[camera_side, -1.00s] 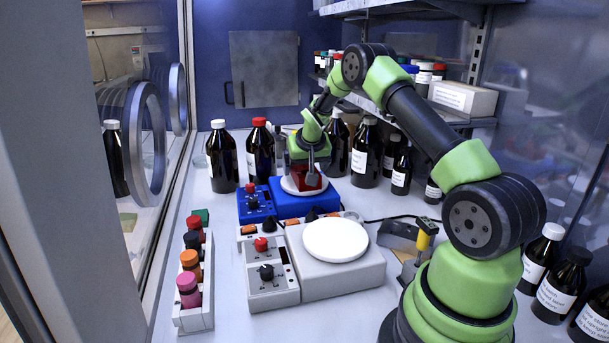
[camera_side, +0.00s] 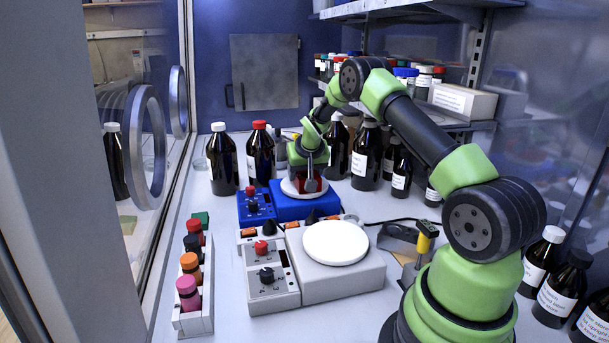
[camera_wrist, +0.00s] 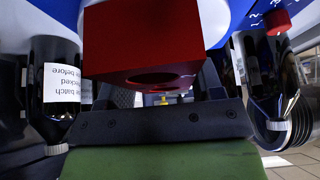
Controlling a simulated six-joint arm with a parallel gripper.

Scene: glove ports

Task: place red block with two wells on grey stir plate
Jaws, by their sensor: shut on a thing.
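The red block (camera_side: 308,184) is at the blue stir plate's white round top (camera_side: 290,188), in the side view. In the wrist view the red block (camera_wrist: 145,40) fills the upper middle, and a round well shows in its near face. My gripper (camera_side: 308,172) is shut on the block; whether the block touches the white top I cannot tell. The grey stir plate (camera_side: 345,277), with its bare white round top (camera_side: 335,243), stands nearer the camera, in front of the blue stir plate (camera_side: 305,208).
Brown bottles stand left (camera_side: 222,160) and right of my gripper. A rack (camera_side: 207,300) of coloured-cap vials lies at the left front. A yellow-handled tool (camera_side: 426,238) stands right of the grey plate. A cable runs behind it. Bottles line the right edge.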

